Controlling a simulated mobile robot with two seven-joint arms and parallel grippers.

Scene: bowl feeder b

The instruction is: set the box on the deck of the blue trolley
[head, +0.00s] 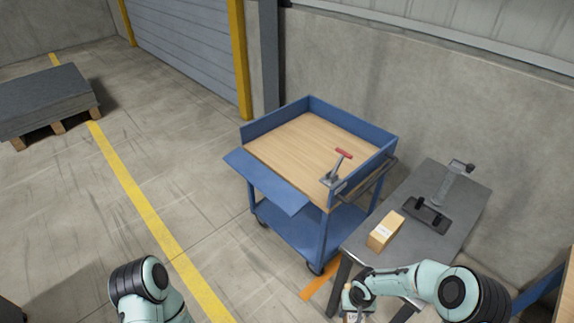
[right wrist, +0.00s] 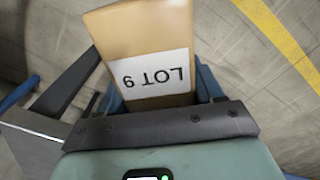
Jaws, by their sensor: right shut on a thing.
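The blue trolley (head: 268,200) stands at the centre of the head view. My right gripper (head: 352,292) is low at the bottom, in front of the grey table. It is shut on a tan cardboard box, which fills the right wrist view (right wrist: 140,35) with a white label reading LOT 9. In the head view only a small part of that box shows beside the gripper. My left arm shows at bottom left; its gripper is out of view.
Another tan box (head: 385,231) with a white label lies on the grey table (head: 415,255), near a dark clamp fixture (head: 428,215). A red-handled clamp (head: 338,167) sits at the trolley's right side. A pallet of grey sheets (head: 45,98) stands far left.

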